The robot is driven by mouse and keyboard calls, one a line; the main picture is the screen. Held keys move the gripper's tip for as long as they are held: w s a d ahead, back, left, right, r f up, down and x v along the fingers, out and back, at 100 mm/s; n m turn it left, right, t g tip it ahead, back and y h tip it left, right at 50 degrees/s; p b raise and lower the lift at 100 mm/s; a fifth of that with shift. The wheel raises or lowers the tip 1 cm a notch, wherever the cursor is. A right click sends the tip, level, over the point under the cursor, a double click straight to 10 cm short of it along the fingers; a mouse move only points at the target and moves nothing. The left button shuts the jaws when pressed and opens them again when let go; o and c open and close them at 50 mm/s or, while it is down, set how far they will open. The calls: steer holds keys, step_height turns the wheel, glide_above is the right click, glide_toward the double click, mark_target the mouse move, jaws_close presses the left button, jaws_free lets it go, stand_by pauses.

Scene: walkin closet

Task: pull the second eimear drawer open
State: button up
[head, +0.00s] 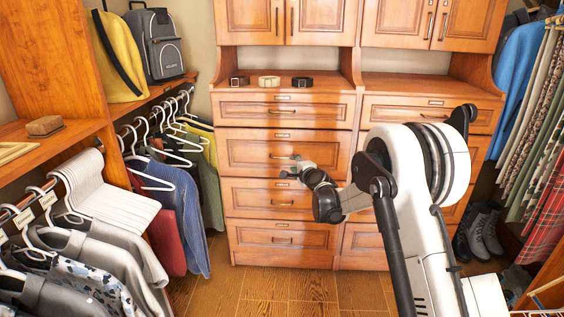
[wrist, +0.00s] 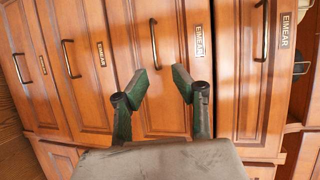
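The second drawer (head: 245,153) of the left column has a brown wooden front and looks closed, flush with its neighbours. Its dark bar handle (head: 282,156) is in the middle of the front. In the wrist view, turned sideways, the second drawer's handle (wrist: 154,43) stands beside an EIMEAR label (wrist: 199,42). My gripper (head: 292,166) is in front of this drawer, near the handle. In the wrist view my gripper (wrist: 160,73) has its two dark green fingers apart and nothing held; the handle lies ahead of the gap. Contact with the handle cannot be told.
The top drawer (head: 240,107) and third drawer (head: 245,197) look closed. Several belts (head: 269,81) lie on the counter above. Hanging clothes (head: 185,200) line the left, more clothes (head: 540,130) the right. The floor (head: 265,287) before the left column is clear.

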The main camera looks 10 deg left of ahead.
steer(key=b+x, duration=0.1)
steer(key=x, duration=0.4)
steer(key=f+b+x, duration=0.1)
steer(key=x, duration=0.8)
steer(key=shift+w+a+f+b, duration=0.2)
steer(key=shift+a+f+b, duration=0.1)
steer(key=shift+b, duration=0.1)
steer(key=shift+c, duration=0.3)
jaws_close()
